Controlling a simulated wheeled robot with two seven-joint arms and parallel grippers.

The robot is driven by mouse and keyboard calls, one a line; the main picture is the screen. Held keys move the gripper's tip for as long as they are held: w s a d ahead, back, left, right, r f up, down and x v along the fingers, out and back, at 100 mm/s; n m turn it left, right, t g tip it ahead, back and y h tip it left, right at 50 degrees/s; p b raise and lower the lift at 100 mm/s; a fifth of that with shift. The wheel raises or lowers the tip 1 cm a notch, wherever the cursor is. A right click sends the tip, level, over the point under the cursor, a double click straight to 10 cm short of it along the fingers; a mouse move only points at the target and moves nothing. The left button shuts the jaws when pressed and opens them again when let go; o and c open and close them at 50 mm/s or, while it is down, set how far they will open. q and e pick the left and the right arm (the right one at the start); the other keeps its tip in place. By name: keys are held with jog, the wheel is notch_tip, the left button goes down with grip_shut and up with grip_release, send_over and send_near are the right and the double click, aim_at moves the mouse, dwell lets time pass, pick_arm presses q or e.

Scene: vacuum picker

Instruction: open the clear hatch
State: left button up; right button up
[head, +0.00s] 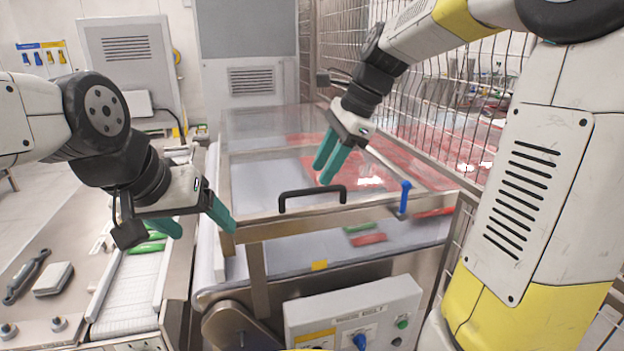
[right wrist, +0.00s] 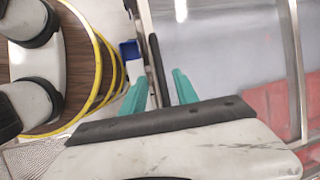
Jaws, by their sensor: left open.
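The clear hatch (head: 265,172) is a see-through panel in a metal frame, lying flat over the belt machine. A black handle (head: 312,192) stands on its front bar; it also shows in the right wrist view (right wrist: 157,70). A blue latch (head: 405,196) stands upright to the right of the handle. My right gripper (head: 328,172) is open and empty above the handle, fingers pointing down toward it. In the right wrist view my fingertips (right wrist: 159,82) lie either side of the handle's line; contact is not visible. My left gripper (head: 198,224) is open and empty left of the hatch's front corner.
A control box (head: 355,315) with a blue knob is below the hatch front. A wire fence (head: 430,105) runs along the right. A small conveyor (head: 135,275) with green items lies at left. Red and green pieces (head: 368,239) lie on the belt under the hatch.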

aim_at(313, 189)
jog(key=shift+x, duration=2.2)
grip_shut()
